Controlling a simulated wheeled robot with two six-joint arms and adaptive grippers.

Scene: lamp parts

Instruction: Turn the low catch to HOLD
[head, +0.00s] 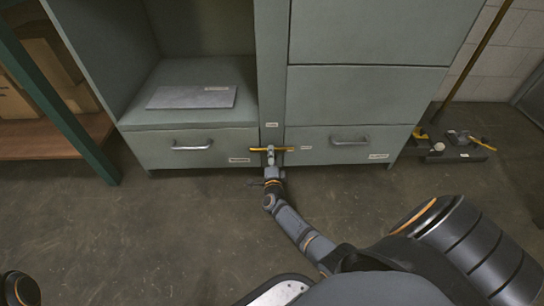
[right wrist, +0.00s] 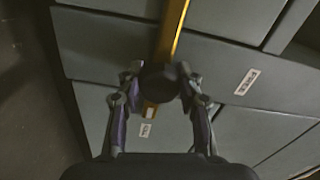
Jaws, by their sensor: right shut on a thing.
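The low catch is a yellow bar (head: 286,149) on the narrow upright between the two bottom drawers of the grey-green cabinet. It lies about level in the head view. My right gripper (head: 271,157) reaches it from below and is shut on its middle. In the right wrist view my gripper's fingers (right wrist: 160,82) close on a dark round hub, and the yellow bar (right wrist: 174,28) sticks out beyond it. My left gripper is out of view.
The left drawer (head: 165,158) and right drawer (head: 320,157) are shut, with metal handles at each side of the catch. A grey panel (head: 190,97) lies on the left shelf. Tools on a dark base (head: 455,150) stand at right. The floor in front is clear.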

